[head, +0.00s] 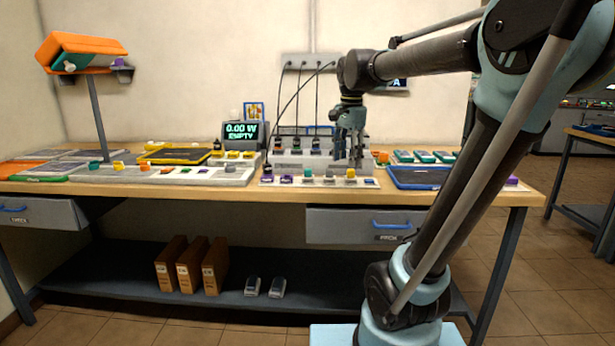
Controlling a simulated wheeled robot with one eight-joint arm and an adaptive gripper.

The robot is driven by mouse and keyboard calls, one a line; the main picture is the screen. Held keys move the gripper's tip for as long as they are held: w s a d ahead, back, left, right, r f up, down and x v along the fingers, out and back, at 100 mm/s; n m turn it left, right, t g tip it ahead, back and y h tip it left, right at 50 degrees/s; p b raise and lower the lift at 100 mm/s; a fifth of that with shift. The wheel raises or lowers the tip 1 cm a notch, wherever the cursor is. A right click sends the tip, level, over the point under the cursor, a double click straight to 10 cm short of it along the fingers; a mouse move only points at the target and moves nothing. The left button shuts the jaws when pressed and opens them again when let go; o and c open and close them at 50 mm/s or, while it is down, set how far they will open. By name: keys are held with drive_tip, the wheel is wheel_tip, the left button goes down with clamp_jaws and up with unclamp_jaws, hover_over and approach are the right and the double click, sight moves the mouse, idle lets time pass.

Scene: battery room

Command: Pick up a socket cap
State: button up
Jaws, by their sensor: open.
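Several small coloured pieces sit in a pale strip (320,183) at the front of the bench. Among them are a purple piece (287,179) and a yellow piece (350,173). More small pieces lie further left, such as a green one (94,166) and a yellow one (118,164). I cannot tell which of these is a socket cap. My gripper (349,157) points down over the bench, just behind the right part of the strip. It is open, and I see nothing held in it. Its fingertips are small and partly blend with the grey rack behind.
A display reading "0.00 W EMPTY" (244,132) stands behind. Cables hang from a wall outlet (308,62) near my gripper. A blue-edged tray (418,178) lies right, a yellow-edged tray (174,155) left. A lamp-like post (98,120) rises at the left. Brown binders (188,265) stand below.

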drive_tip(key=w+a+r+m+g, duration=0.1)
drive_tip(key=w+a+r+m, duration=0.75)
drive_tip(key=w+a, duration=0.4)
hover_over(309, 169)
drive_tip(key=shift+n, duration=0.35)
drive_tip(key=f, duration=1)
drive_tip(key=shift+w+a+f, duration=0.35)
drive_tip(key=shift+w+f, duration=0.05)
drive_tip(key=shift+s+d+f, duration=0.1)
drive_tip(key=shift+d+f, duration=0.05)
drive_tip(key=shift+f, duration=0.8)
drive_tip(key=shift+s+d+f, duration=0.1)
drive_tip(key=shift+f, duration=0.85)
drive_tip(key=shift+s+d+f, duration=0.1)
drive_tip(key=shift+d+f, duration=0.05)
drive_tip(key=shift+f, duration=0.8)
drive_tip(key=c, duration=0.9)
